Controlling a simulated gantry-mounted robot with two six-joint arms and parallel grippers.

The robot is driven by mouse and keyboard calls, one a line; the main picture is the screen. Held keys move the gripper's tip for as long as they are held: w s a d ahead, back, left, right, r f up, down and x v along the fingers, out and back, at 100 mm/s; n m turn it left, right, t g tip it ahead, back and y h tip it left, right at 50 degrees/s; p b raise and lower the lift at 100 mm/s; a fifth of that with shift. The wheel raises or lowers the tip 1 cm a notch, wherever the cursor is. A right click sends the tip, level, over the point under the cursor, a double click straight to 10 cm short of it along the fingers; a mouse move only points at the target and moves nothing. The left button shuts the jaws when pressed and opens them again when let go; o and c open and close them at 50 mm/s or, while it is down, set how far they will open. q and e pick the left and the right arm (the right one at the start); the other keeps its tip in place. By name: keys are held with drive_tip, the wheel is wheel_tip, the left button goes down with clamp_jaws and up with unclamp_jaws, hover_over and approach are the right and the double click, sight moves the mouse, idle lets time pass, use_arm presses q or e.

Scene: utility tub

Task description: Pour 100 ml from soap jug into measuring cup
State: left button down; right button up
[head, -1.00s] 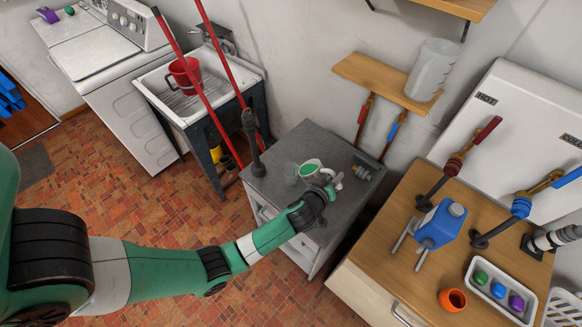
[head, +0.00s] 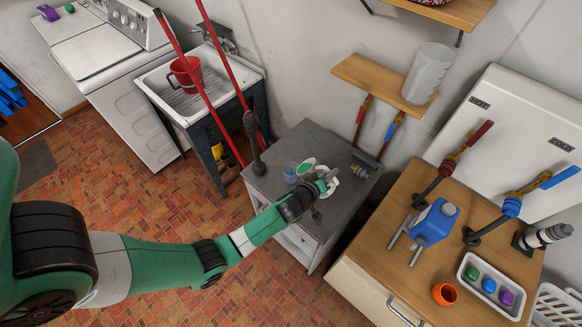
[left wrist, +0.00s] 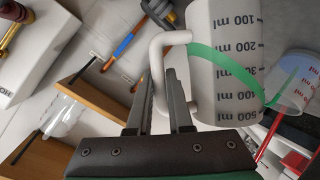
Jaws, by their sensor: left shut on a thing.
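The white soap jug (left wrist: 225,75), with a handle and black ml marks, fills the middle of the left wrist view. My left gripper (left wrist: 165,85) is shut on its handle. A green band crosses the jug's side towards the clear measuring cup (left wrist: 292,85), which has red marks. In the head view, the jug with green in it (head: 308,168) is just right of the cup (head: 290,173), above or on the grey counter. I cannot tell whether the jug's rim touches the cup, or how much the cup holds. My left gripper (head: 326,182) is at the jug's right side.
The grey counter (head: 300,145) carries a dark fitting (head: 362,170) behind the gripper. A dark upright post (head: 254,140) stands at its left corner.

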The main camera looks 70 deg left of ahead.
sight(325, 167)
use_arm(q)
drive_tip(key=shift+s+a+r+p, duration=0.15)
drive_tip(key=shift+a+r+p, duration=0.1)
drive_tip(key=shift+r+p, duration=0.5)
drive_tip(key=shift+s+a+r+n+t+p, duration=0.25)
drive_tip(key=shift+n+p, duration=0.25)
drive_tip(key=shift+p, duration=0.4)
drive_tip(key=shift+w+h+p, duration=0.1)
drive_tip(key=shift+h+p, duration=0.2)
drive_tip(key=shift+p, duration=0.05)
drive_tip(key=shift+a+r+t+p, duration=0.25)
drive_tip(key=shift+r+p, duration=0.1)
drive_tip(key=shift+p, duration=0.6)
drive_tip(key=shift+s+n, duration=0.2)
drive_tip(key=shift+n, duration=0.1)
drive_tip(key=shift+s+a+r, duration=0.1)
drive_tip(key=shift+a, duration=0.05)
